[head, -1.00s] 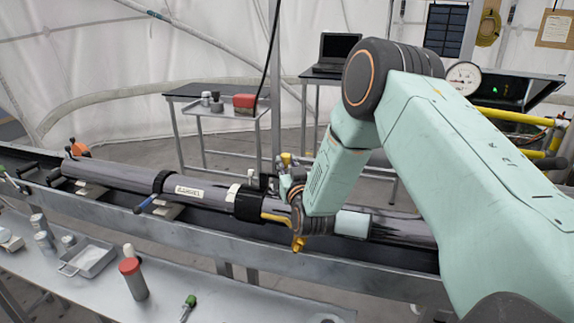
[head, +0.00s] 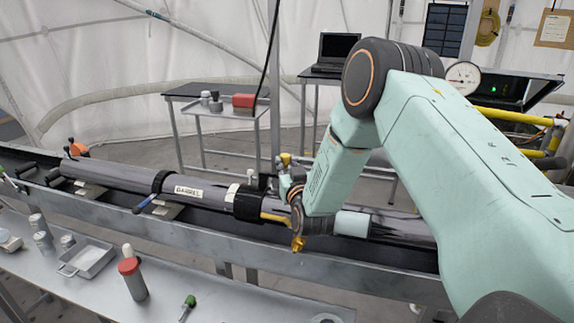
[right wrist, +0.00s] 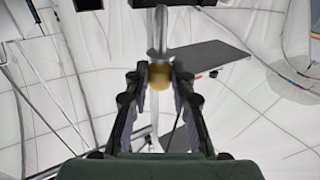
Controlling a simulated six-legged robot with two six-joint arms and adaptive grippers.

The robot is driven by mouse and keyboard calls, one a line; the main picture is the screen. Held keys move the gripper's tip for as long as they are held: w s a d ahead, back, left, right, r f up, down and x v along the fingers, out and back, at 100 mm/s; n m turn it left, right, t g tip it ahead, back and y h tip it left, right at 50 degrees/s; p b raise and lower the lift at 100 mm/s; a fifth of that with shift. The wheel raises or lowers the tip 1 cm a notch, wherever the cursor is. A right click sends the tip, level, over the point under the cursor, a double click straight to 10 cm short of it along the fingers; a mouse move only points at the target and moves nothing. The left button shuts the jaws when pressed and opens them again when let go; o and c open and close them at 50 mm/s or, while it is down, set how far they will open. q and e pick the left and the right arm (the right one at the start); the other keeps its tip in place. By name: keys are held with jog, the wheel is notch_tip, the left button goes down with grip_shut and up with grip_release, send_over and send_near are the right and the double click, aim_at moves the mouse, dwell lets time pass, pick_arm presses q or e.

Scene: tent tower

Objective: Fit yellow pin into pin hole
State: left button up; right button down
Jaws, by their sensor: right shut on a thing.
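My right gripper (head: 285,178) is beside the long grey barrel (head: 120,178), to the right of its black collar (head: 247,203). A small yellow piece (head: 286,158), which looks like the yellow pin, shows at its fingertips in the head view. In the right wrist view my right gripper (right wrist: 159,78) is shut on a rounded tan-yellow end of the pin (right wrist: 158,76), with a grey metal part beyond it. The pin hole cannot be made out. Whether the pin touches the barrel or collar cannot be told. My left gripper is not in view.
The barrel lies along a metal rail (head: 190,232). A front bench (head: 210,285) holds a tray (head: 88,262), a red-capped cylinder (head: 133,280) and a green-topped tool (head: 188,305). A red box (head: 244,101) and a laptop (head: 336,53) are on tables behind.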

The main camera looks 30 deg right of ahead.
jog(key=shift+f+b, duration=1.75)
jog(key=shift+f, duration=0.35)
dwell(0.3)
jog(key=shift+r, duration=0.25)
jog(key=shift+r+p, duration=1.45)
jog(key=shift+r, duration=0.2)
jog(key=shift+f+b, duration=1.45)
jog(key=shift+f, duration=0.35)
dwell(0.9)
jog(key=c, duration=1.1)
grip_release()
jog(key=shift+o, duration=0.2)
